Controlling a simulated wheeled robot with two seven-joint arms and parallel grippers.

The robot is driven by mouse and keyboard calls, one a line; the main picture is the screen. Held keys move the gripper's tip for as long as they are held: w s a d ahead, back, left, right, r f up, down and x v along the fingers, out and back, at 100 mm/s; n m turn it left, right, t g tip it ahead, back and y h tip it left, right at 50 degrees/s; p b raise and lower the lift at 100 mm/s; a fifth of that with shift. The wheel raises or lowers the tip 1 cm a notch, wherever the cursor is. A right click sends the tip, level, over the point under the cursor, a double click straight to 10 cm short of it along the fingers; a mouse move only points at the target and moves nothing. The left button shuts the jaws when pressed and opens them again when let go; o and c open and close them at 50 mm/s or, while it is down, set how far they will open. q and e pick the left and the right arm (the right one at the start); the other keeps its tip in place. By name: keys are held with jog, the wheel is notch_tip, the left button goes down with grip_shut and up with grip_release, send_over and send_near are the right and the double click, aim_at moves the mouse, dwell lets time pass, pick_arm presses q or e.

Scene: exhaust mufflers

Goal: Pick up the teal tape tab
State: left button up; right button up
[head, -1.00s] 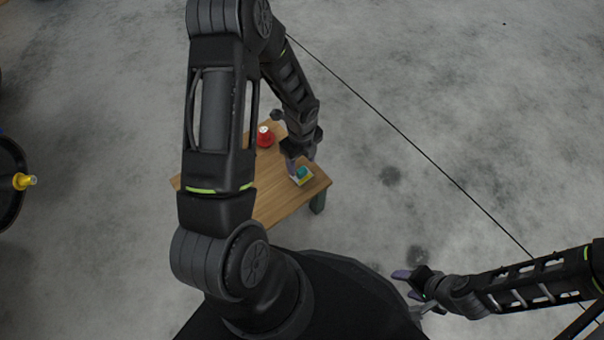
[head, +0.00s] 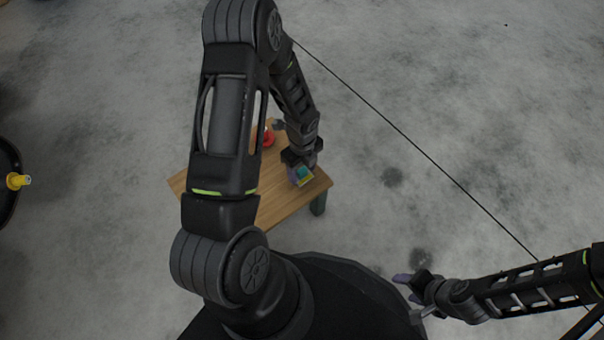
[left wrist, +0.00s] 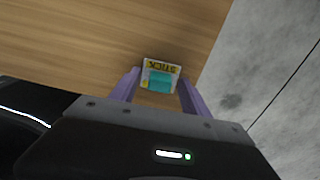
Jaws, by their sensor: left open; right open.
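The teal tape tab (left wrist: 159,81) shows in the left wrist view as a teal patch on a small pale card with yellow and dark print. It also shows in the head view (head: 305,175), near the right corner of the wooden table (head: 285,204). My left gripper (left wrist: 160,88) is open, with its purple fingers on either side of the tab and card. Whether the fingers touch it cannot be told. In the head view my left gripper (head: 298,174) partly hides the card. My right gripper (head: 405,281) is open and empty, away from the table at the lower right.
A red object (head: 268,138) stands on the table behind my left arm, partly hidden. A yellow object (head: 18,181) sits on a dark round-edged thing at the far left. Grey floor surrounds the table; its right side is clear.

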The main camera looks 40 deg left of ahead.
pick_arm(q)
jog(key=shift+c, duration=0.3)
grip_shut()
dwell(0.3)
